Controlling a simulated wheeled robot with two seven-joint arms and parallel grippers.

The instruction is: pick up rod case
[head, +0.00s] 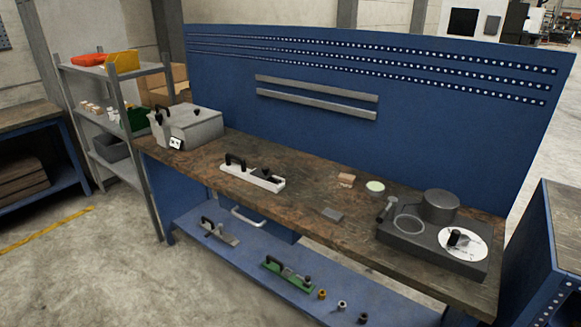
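I cannot tell for certain which item is the rod case. On the brown bench top (330,215), a long narrow white piece (262,181) with a black handle and a dark wedge-shaped part lies left of the middle. A grey lidded box (196,127) with a black handle on top stands at the bench's left end. On the blue lower shelf lie a grey plate with a black handle (220,233) and a green piece with a black handle (290,277). Neither of my grippers shows in the head view.
A dark grey unit (425,247) with a pot, a ring and a white disc stands at the bench's right end. A blue pegboard (390,130) rises behind. Shelving (112,130) stands left.

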